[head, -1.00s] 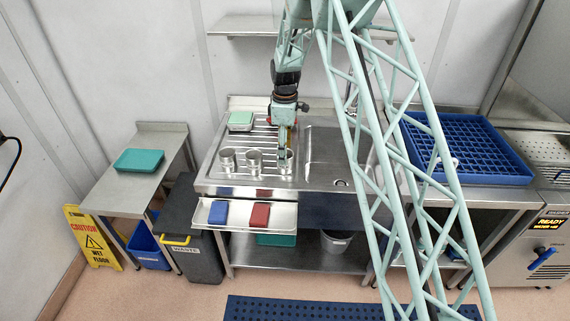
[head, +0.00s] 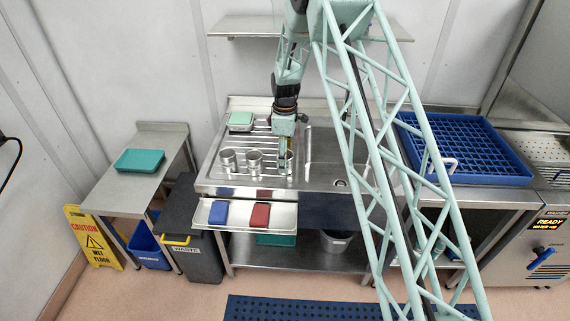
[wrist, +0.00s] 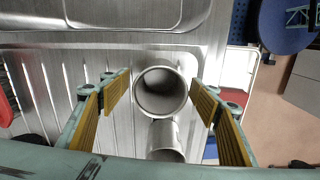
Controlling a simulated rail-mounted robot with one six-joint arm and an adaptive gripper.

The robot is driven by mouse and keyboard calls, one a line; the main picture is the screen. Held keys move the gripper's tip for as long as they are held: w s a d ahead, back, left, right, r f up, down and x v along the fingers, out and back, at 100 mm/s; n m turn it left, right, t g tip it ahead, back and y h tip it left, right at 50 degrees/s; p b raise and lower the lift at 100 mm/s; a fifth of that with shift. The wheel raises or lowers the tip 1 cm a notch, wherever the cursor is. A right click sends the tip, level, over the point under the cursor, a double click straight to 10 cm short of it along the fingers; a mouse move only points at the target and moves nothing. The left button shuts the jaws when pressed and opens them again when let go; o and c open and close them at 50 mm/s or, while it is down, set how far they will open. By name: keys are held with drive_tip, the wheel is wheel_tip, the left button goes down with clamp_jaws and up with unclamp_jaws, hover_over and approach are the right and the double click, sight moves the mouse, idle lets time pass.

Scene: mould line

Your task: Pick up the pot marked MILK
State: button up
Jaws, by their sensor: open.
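Three steel pots stand in a row on the ribbed drainboard: a left pot (head: 228,160), a middle pot (head: 254,162) and a right pot (head: 285,164). No MILK marking can be read on any of them. My gripper (head: 287,152) is open, pointing down over the right pot. In the wrist view, one open-topped pot (wrist: 160,92) shows between the spread, yellow-padded fingers, with gaps on both sides. A second pot (wrist: 166,141) lies just below it in that view. Whether the fingertips are below the rim I cannot tell.
The sink basin (head: 330,155) is to the right. A green-and-white block (head: 241,119) lies at the back of the drainboard. A front tray (head: 285,215) holds a blue block (head: 218,212) and a red block (head: 260,214). A blue rack (head: 480,172) stands further right.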

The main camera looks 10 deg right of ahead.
drive_tip(key=shift+f, duration=0.65)
drive_tip(key=shift+c, duration=0.7)
drive_tip(key=c, duration=0.9)
